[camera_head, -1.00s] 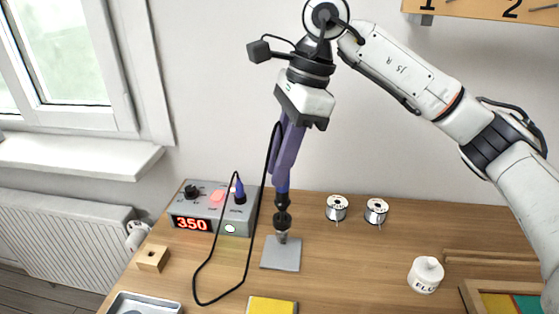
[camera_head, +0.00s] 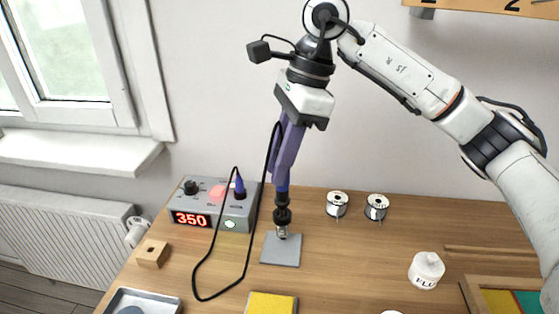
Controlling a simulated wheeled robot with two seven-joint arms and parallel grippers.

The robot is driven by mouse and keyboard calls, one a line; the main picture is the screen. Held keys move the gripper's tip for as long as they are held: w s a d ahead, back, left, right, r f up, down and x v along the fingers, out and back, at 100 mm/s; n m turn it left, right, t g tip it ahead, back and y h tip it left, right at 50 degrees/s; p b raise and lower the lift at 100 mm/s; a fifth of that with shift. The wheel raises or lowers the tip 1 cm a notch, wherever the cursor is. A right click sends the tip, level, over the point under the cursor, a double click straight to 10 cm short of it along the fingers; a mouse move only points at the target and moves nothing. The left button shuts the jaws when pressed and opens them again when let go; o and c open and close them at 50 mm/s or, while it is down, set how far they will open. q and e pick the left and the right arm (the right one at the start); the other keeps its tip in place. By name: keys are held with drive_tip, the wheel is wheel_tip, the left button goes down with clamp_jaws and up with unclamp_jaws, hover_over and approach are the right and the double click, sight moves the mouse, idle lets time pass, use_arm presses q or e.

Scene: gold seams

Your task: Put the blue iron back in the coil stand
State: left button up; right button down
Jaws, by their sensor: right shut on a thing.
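My right gripper (camera_head: 285,172) comes down from the top middle, with long purple fingers shut on the blue iron (camera_head: 282,190). Only a short blue part of the iron shows below the fingers. The iron points nearly straight down, directly over the coil stand (camera_head: 282,256), which has a grey square base plate. Dark round parts and a small metal coil show between the iron and the plate. The iron's tip is hidden, and I cannot tell how deep it is in the coil. My left gripper is not in view.
A black cord loops from the iron to the grey station (camera_head: 230,222) reading 350. Behind are two solder spools (camera_head: 337,205) (camera_head: 376,207). A flux jar (camera_head: 426,270) stands right, a yellow sponge (camera_head: 270,304) in front, a wooden block (camera_head: 153,254) left.

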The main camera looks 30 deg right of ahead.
sight(277, 152)
drive_tip(key=shift+f+b, duration=1.15)
drive_tip(key=shift+f, duration=0.4)
drive_tip(key=c, duration=1)
unclamp_jaws()
drive_tip(key=shift+r, duration=0.1)
drive_tip(key=shift+r+p, duration=2.9)
drive_tip(key=shift+r, duration=0.55)
drive_tip(key=shift+s+f, duration=0.1)
